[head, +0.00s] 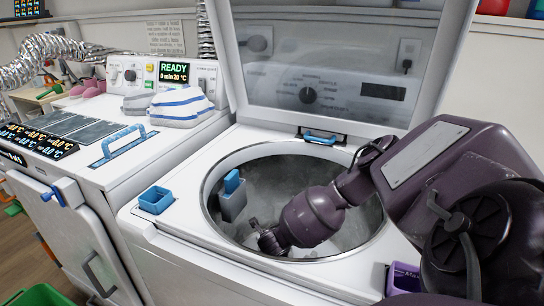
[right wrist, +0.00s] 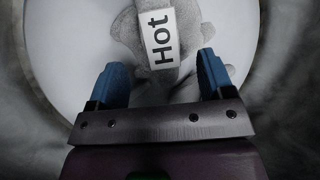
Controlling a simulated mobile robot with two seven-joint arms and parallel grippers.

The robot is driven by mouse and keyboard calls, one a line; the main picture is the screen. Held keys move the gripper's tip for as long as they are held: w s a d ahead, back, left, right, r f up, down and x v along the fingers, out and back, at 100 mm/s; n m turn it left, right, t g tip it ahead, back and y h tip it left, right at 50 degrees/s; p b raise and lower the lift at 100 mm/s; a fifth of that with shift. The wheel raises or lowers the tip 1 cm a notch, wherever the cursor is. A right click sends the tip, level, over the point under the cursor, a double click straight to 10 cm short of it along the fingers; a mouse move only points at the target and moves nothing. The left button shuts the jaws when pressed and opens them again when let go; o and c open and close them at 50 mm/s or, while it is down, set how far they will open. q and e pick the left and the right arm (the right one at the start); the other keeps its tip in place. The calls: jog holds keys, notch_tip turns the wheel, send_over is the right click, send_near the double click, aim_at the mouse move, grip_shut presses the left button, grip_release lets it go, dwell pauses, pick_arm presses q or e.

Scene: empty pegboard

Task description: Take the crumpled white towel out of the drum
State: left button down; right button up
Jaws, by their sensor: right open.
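The open drum (head: 285,165) of the top-loading machine shows in the head view. My right arm reaches down into it, with the right gripper (head: 268,240) low inside near the front-left wall. In the right wrist view the right gripper (right wrist: 164,72) has its two blue fingers apart, with nothing clamped between them. A crumpled greyish-white shape, seemingly the towel (right wrist: 126,27), lies ahead of and between the fingers on the pale drum floor. A white label reading "Hot" (right wrist: 160,40) covers part of it. In the head view I cannot make out the towel clearly. My left gripper is not in view.
The raised lid (head: 340,60) stands behind the opening. A grey dispenser with a blue top (head: 232,195) sits at the drum's left inner wall. A blue square cup (head: 156,200) is on the deck. Striped folded towels (head: 180,106) lie on the left machine.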

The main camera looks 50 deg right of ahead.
jog(key=x, duration=0.1)
jog(key=b+x, duration=0.1)
jog(key=x, duration=0.1)
jog(key=b+x, duration=0.1)
jog(key=x, duration=0.1)
jog(key=shift+s+f, duration=0.2)
jog(key=shift+s, duration=0.1)
jog(key=shift+w+f, duration=0.1)
jog(key=shift+w, duration=0.05)
jog(key=shift+r, duration=0.2)
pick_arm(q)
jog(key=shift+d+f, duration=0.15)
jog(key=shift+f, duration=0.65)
pick_arm(e)
jog(key=c, duration=1.2)
